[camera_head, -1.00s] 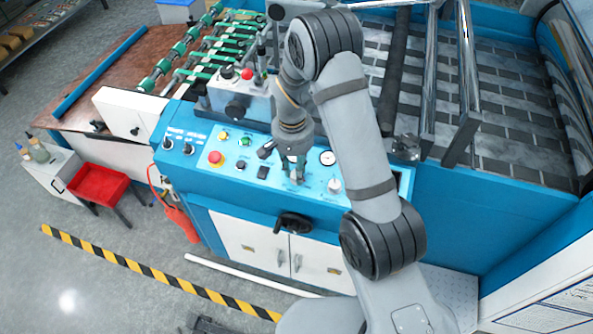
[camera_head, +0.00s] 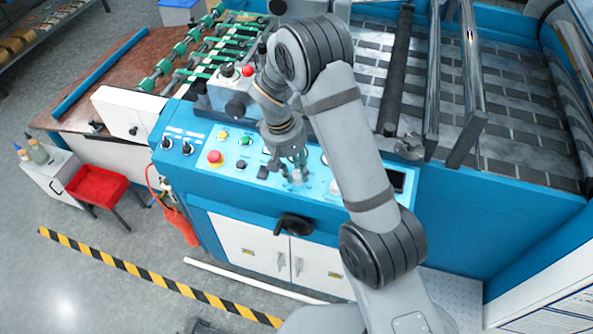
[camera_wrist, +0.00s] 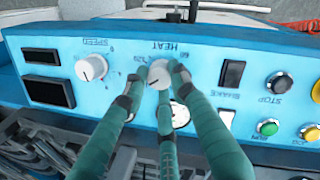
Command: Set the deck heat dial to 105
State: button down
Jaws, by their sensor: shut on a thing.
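The white deck heat dial (camera_wrist: 159,74) sits on the blue control panel, beside the upside-down word HEAT in the wrist view. Numbers show on both sides of it, partly covered by my fingers. My gripper (camera_wrist: 158,78) has its green fingers closed around the dial, touching its sides. In the head view my gripper (camera_head: 297,173) reaches down to the front of the panel (camera_head: 225,177), and the fingers mostly hide the dial. I cannot read the dial's pointer.
A white SPEED dial (camera_wrist: 91,66) and two dark displays (camera_wrist: 48,55) lie beside the heat dial. A round gauge (camera_wrist: 181,115) sits close behind my fingers. A red emergency button (camera_head: 214,157) and other buttons stand farther left in the head view.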

jog(key=shift+s+f, duration=0.1)
jog(key=shift+s, duration=0.05)
dwell(0.3)
jog(key=c, duration=1.6)
grip_release()
jog(key=shift+o, duration=0.8)
notch_tip(320, 180, up, 12)
jog(key=a, duration=0.2)
jog(key=shift+a, duration=0.15)
jog(key=shift+s+f, duration=0.1)
jog(key=shift+f, duration=0.05)
